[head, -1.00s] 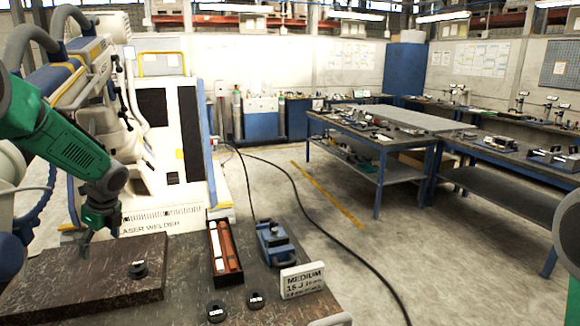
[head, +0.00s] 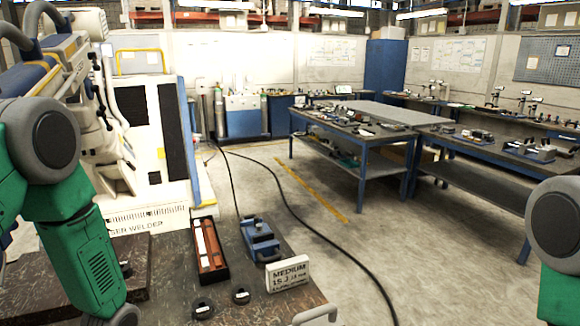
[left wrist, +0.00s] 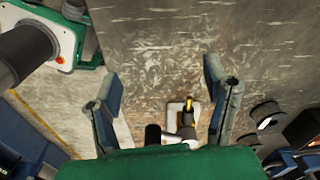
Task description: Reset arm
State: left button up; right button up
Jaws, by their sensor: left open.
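The laser welder (head: 150,130) stands at the left in the head view, with a jointed white arm assembly (head: 112,140) on its front side. My left arm is bent in front of it, and its gripper is below the head view. In the left wrist view, my left gripper (left wrist: 165,95) is open, with nothing between its fingers. A small white block with a brass-tipped part (left wrist: 187,112) shows below and between the fingers; I cannot tell what it is. My right arm shows at the right edge of the head view, its gripper out of frame.
The workbench (head: 175,300) holds an open box with copper-coloured bars (head: 209,250), a blue device (head: 259,240), a sign (head: 288,273) and black round pieces (head: 203,307). Cables cross the floor. Blue-framed tables (head: 365,135) stand farther back, with clear floor before them.

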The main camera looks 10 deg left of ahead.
pick_arm(q)
jog(key=s+d+f+n, duration=0.1)
jog(key=s+d+n, duration=0.35)
jog(key=s, duration=0.65)
jog(key=s+d+f+n, duration=0.1)
jog(key=s+d+n, duration=0.3)
jog(key=s, duration=0.6)
notch_tip(320, 180, down, 14)
jog(key=w+b, duration=0.1)
jog(key=b, duration=1.4)
jog(key=shift+w+f+n, duration=0.2)
jog(key=shift+w+n, duration=0.05)
jog(key=shift+n, duration=0.1)
